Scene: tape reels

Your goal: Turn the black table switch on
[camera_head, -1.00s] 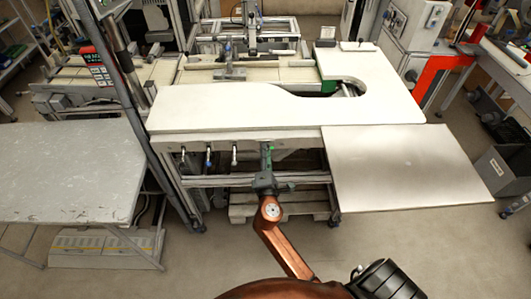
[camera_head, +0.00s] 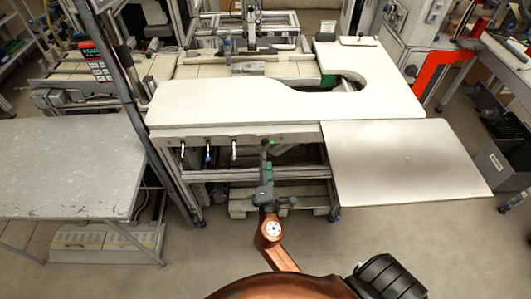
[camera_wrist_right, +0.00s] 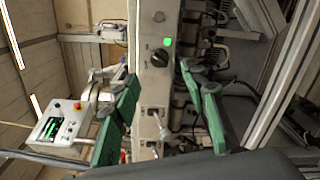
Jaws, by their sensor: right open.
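The black table switch (camera_wrist_right: 160,57) is a round knob on the pale front panel of the workbench, in the right wrist view. A small green light (camera_wrist_right: 167,41) glows beside it. In the head view the light (camera_head: 269,142) shows on the bench's front rail, just above my fingertips; the knob is too small to make out there. My right gripper (camera_head: 265,158) reaches up to the rail from below. In the wrist view my right gripper (camera_wrist_right: 160,80) has its green fingers apart and empty, with the knob seen between and beyond the tips. My left gripper is not in view.
The white bench top (camera_head: 230,103) lies above the rail, with a pale side plate (camera_head: 400,160) at right. Several small levers (camera_head: 208,153) hang left of my gripper. A grey table (camera_head: 70,170) stands at left. Open floor lies in front.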

